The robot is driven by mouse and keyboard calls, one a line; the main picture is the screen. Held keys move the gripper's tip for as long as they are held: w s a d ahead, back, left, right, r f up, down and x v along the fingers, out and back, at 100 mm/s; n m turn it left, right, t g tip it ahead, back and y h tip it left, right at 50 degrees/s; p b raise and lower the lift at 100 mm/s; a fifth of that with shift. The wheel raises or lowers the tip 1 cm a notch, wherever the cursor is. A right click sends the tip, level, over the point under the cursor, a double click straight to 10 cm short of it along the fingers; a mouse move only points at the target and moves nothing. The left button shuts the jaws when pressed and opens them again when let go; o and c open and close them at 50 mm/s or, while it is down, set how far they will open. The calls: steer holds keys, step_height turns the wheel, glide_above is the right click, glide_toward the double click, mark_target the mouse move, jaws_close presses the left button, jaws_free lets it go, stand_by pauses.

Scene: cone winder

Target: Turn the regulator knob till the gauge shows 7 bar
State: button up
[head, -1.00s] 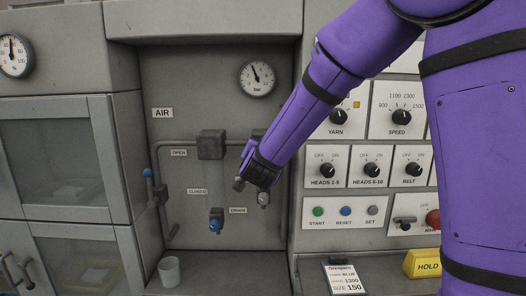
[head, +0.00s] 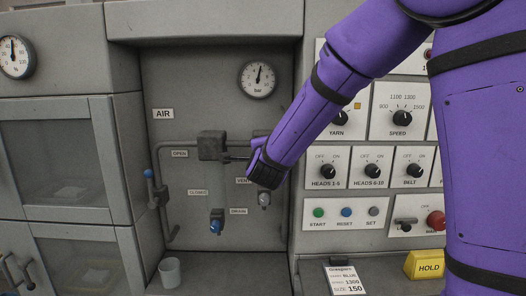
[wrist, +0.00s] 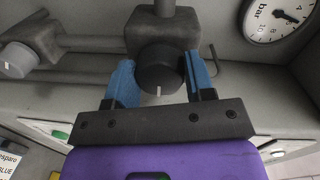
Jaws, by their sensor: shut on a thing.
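The round bar gauge (head: 257,79) is on the grey air panel in the head view; its needle points a little right of straight up. The gauge shows turned sideways at the top right of the wrist view (wrist: 284,16), where I cannot read the exact value. The dark regulator knob (wrist: 160,72), with a white mark on its rim, sits under a dark block in the wrist view. My gripper (wrist: 160,82) is shut on it, one blue finger on each side. In the head view my gripper (head: 243,158) is in front of the panel and hides the knob.
A dark pipe block (head: 211,145) is left of my gripper. The grey vent knob (head: 264,199) is just below it, and the blue drain knob (head: 216,226) is lower left. A blue-topped lever (head: 149,174) is at left. A cup (head: 170,271) stands on the ledge.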

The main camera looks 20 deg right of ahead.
steer(key=shift+m, duration=0.8)
steer(key=o, duration=0.9)
steer(key=shift+s, duration=0.1)
steer(key=v, duration=1)
steer(key=shift+s, duration=0.35)
